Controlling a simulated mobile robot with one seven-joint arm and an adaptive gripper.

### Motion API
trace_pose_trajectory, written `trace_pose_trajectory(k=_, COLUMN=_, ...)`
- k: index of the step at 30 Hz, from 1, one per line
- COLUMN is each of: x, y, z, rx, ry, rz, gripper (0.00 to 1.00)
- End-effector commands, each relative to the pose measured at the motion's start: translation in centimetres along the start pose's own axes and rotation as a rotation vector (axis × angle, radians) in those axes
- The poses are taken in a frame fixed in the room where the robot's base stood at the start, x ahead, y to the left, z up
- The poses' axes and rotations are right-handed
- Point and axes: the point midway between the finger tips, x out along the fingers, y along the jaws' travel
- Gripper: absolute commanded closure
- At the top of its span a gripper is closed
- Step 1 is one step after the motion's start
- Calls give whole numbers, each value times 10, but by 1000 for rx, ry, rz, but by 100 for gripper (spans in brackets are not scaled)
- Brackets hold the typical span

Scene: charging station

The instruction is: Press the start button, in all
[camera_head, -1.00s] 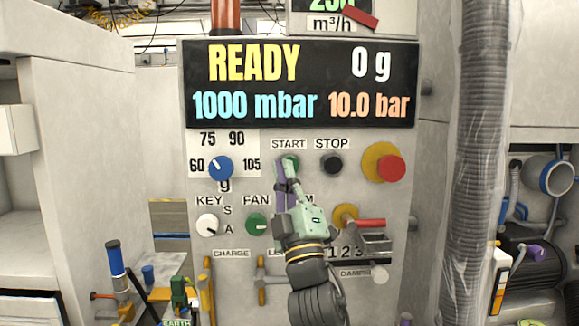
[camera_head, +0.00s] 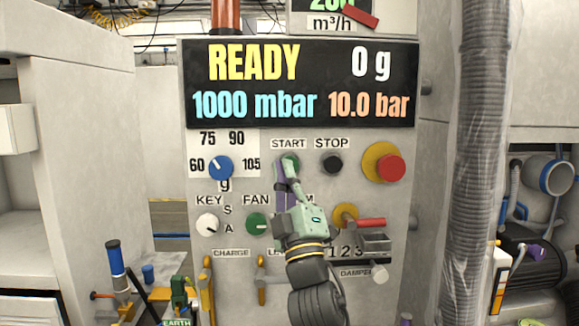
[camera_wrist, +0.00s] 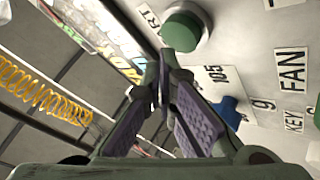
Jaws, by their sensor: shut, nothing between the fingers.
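The green start button (camera_head: 290,160) sits under the START label on the grey panel, partly hidden by my gripper in the head view. In the wrist view the round green button (camera_wrist: 183,31) stands out from a pale ring, just beyond the fingertips. My gripper (camera_head: 286,168) is shut and empty, its tips pointing up at the button. It also shows in the wrist view (camera_wrist: 166,58), with the tips at the button's lower edge; whether they touch it I cannot tell. The display (camera_head: 300,82) reads READY, 0 g, 1000 mbar and 10.0 bar.
The black stop button (camera_head: 332,164) is close on the right, with a red emergency button (camera_head: 391,168) beyond it. A blue dial (camera_head: 220,167) is on the left. The key knob (camera_head: 207,224), green fan knob (camera_head: 257,224) and a red-handled valve (camera_head: 368,222) lie lower.

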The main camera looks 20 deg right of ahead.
Motion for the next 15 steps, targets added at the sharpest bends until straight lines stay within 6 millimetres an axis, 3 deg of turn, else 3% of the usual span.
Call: trace_pose_trajectory(k=15, x=3, y=-3, z=3, rx=0, ry=0, rz=0, gripper=100)
